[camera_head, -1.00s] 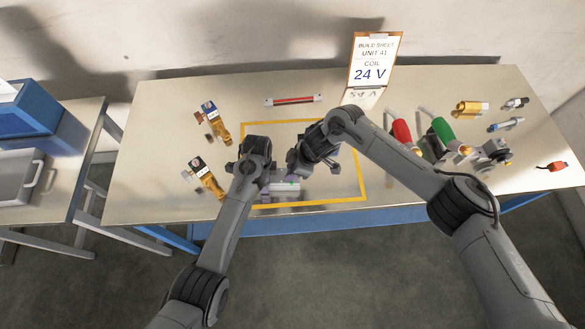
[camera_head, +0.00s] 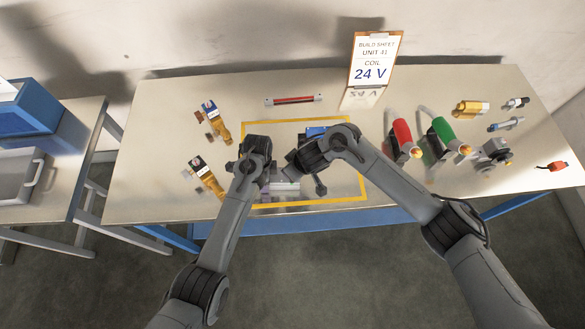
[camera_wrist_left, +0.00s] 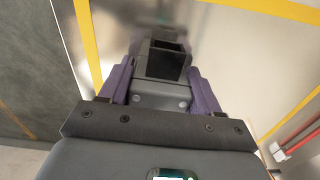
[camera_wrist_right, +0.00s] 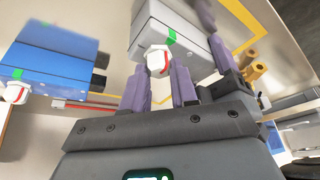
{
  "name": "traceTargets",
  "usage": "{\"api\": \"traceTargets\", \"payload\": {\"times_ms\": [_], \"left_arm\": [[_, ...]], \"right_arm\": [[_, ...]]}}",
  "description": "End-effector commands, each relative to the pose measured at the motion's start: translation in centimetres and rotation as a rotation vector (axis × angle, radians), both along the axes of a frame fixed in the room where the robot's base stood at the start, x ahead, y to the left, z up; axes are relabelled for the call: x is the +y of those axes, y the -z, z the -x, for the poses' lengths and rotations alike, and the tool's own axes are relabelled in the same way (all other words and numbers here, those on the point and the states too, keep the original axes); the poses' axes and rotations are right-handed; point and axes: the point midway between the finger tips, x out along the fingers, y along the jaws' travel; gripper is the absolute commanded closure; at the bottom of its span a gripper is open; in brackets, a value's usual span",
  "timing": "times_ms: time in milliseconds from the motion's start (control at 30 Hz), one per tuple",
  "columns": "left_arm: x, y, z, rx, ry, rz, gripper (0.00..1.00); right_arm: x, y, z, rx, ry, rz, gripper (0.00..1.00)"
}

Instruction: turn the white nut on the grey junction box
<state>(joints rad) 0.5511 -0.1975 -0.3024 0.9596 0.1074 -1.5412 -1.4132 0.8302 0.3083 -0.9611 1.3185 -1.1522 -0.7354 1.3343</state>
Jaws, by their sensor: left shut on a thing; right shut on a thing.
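The grey junction box (camera_wrist_right: 178,32) lies at the front of the yellow-outlined area; it shows partly in the head view (camera_head: 285,189). Its white nut (camera_wrist_right: 157,59) is on the end facing my right gripper, with a red mark beside it and a green mark on the box. My right gripper (camera_wrist_right: 159,68) is shut on the nut, purple fingers on either side. My left gripper (camera_wrist_left: 160,88) is shut on the box, whose black socket shows between its fingers. In the head view the arms hide the nut and most of the fingers.
A blue box (camera_wrist_right: 50,60) with its own white nut (camera_wrist_right: 15,92) stands close by, behind my right gripper. Brass valves (camera_head: 208,178) lie left; red (camera_head: 402,134) and green (camera_head: 442,132) parts lie right. A sign reading 24 V (camera_head: 372,65) stands at the back.

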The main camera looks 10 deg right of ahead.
Motion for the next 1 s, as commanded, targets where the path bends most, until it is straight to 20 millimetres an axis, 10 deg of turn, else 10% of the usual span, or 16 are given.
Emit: {"api": "traceTargets", "payload": {"times_ms": [433,467,600,1000], "left_arm": [[0.03,0.01,0.0,0.0,0.0,0.0,0.75],[0.03,0.01,0.0,0.0,0.0,0.0,0.75],[0.03,0.01,0.0,0.0,0.0,0.0,0.75],[0.02,0.0,0.0,0.0,0.0,0.0,0.75]], "right_arm": [[-0.02,-0.03,-0.03,0.0,0.01,0.0,1.0],[-0.03,-0.04,-0.03,0.0,0.01,0.0,0.69],[-0.03,-0.02,-0.03,0.0,0.009,0.0,0.48],[-0.11,-0.37,0.08,0.0,0.009,0.0,0.46]]}}
